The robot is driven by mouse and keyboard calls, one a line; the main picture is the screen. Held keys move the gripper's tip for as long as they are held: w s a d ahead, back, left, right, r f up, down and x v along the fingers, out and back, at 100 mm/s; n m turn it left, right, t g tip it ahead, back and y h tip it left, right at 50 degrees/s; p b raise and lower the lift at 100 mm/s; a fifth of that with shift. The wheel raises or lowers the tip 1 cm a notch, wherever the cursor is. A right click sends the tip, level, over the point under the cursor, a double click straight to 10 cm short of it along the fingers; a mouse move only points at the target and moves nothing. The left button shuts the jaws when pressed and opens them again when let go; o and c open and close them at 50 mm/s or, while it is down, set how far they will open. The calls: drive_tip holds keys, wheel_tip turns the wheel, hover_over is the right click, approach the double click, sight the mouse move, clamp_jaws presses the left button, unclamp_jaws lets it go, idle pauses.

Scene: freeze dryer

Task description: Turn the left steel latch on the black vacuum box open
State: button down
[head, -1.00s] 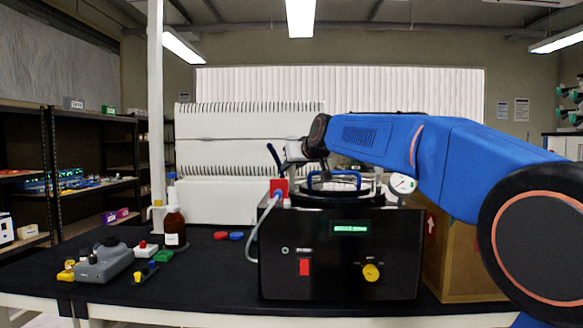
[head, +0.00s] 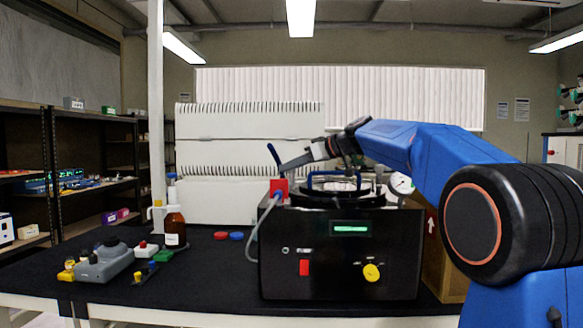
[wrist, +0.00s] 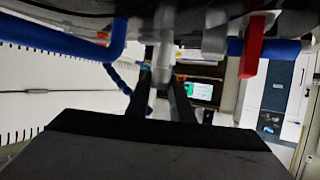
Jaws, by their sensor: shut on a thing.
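The black vacuum box (head: 340,260) stands on the bench in the head view, with a round lid and a blue lid handle (head: 312,181) on top. My gripper (head: 284,167) reaches in from the right, over the box's left top edge near a red block (head: 279,186). In the wrist view my gripper (wrist: 164,88) has its two dark fingers around a grey steel bar, which looks like the left latch (wrist: 164,52). It is shut on this bar. In the head view the latch cannot be told apart from the fingers.
A dark blue lever (head: 274,155) rises beside my fingertips. A pressure gauge (head: 401,184) sits at the box's right top, with a cardboard box (head: 450,262) behind. A brown bottle (head: 175,228) and a grey device (head: 104,264) stand left.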

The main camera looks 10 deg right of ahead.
drive_tip(key=n+g+y, duration=0.1)
drive_tip(key=n+g, duration=0.1)
drive_tip(key=n+g+y, duration=0.2)
drive_tip(key=n+g, duration=0.1)
drive_tip(key=shift+f, duration=0.1)
drive_tip(key=shift+n+g, duration=0.3)
idle(0.4)
drive_tip(key=c, duration=1.6)
unclamp_jaws()
drive_tip(key=shift+o, duration=0.2)
drive_tip(key=v, duration=1.7)
drive_tip(key=shift+d, duration=0.3)
drive_tip(key=shift+f, duration=0.15)
